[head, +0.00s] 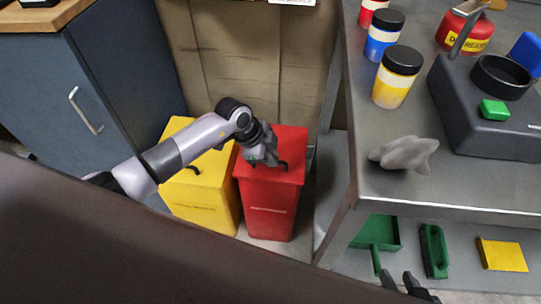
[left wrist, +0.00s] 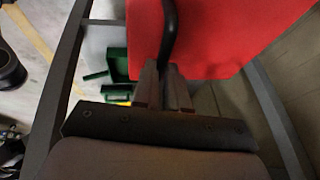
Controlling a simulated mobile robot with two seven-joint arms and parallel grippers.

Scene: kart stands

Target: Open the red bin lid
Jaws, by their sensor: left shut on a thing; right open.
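The red bin (head: 268,208) stands on the floor between the yellow bin and the metal table. Its red lid (head: 291,143) covers the top, and I cannot tell whether it is slightly raised. My left gripper (head: 268,160) is over the front of the lid, shut on the lid's black handle (head: 283,166). In the left wrist view the black handle (left wrist: 170,35) runs down between the fingertips (left wrist: 165,75), with the red lid (left wrist: 225,30) behind it. My right gripper (head: 408,285) is open at the bottom edge of the head view, away from the bin.
The yellow bin (head: 205,190) stands close on the left of the red bin. The metal table (head: 390,190) is on the right, with paint jars, a grey rag (head: 405,154) and a dark scale-like box on it. A blue cabinet (head: 110,90) is at left.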

